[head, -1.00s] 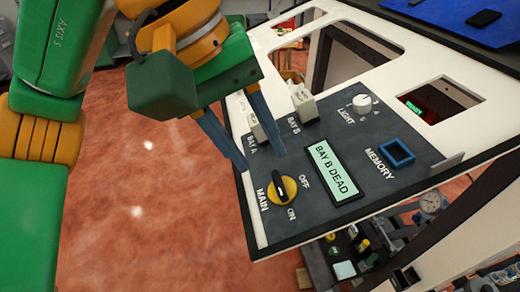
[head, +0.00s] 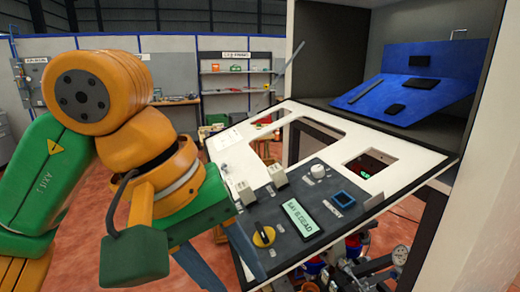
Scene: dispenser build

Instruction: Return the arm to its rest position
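My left gripper (head: 246,280) hangs at the near left edge of the control panel (head: 291,246). Its two blue fingers are spread apart with nothing seen between them, and their tips are near the bottom of the view. The yellow and black main knob (head: 263,236) is just right of the fingers. The display (head: 302,218) reads "BAY B DEAD". The white light knob (head: 318,171) and the blue-rimmed memory socket (head: 341,199) are to the right. My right gripper is out of view.
A blue sloped board (head: 425,85) with dark flat pieces sits in the cabinet behind the panel. The white frame (head: 385,186) has open cutouts. Gauges and pipes (head: 400,256) are below right. Shelves (head: 237,80) stand far back. Red floor shows behind the arm.

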